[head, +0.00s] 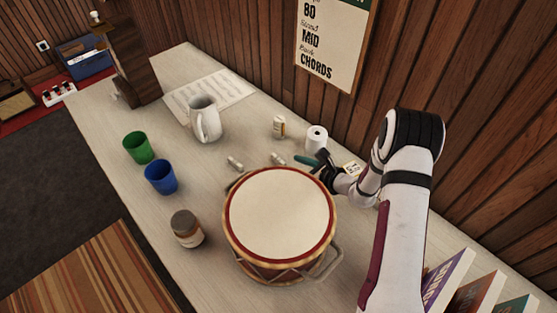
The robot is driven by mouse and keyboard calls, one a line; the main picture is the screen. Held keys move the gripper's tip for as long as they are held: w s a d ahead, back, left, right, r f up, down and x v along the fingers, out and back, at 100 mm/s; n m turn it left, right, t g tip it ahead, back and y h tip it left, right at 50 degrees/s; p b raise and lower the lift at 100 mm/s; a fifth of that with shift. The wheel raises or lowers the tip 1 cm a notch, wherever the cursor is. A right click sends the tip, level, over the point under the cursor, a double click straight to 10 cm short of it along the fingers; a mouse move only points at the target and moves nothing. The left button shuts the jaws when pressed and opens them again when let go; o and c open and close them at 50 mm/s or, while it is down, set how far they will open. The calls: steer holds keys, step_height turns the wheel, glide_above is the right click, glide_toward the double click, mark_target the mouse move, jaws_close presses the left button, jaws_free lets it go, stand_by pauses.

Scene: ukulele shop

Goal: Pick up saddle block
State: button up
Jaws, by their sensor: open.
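No piece can be told for certain as the saddle block. Two small pale pieces lie on the bench behind the drum: a left one (235,163) and a right one (278,159). A small cream block with dark marks (352,169) shows beside my wrist. My gripper (324,167) is open, low over the bench just behind the drum, to the right of the two pale pieces. A teal-handled item (306,160) lies close to its fingertips. Whether anything is between the fingers is too small to tell.
The large drum (279,212) fills the bench front. A brown jar (187,229), blue cup (161,177) and green cup (138,147) stand left. A white pitcher (205,119), small bottle (279,127) and white roll (316,139) stand behind. Books (447,278) stand right, near the wall.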

mark_target(279, 159)
steer(key=x, duration=0.5)
steer(key=shift+a+r, duration=0.15)
steer(key=shift+a, duration=0.15)
jaws_close()
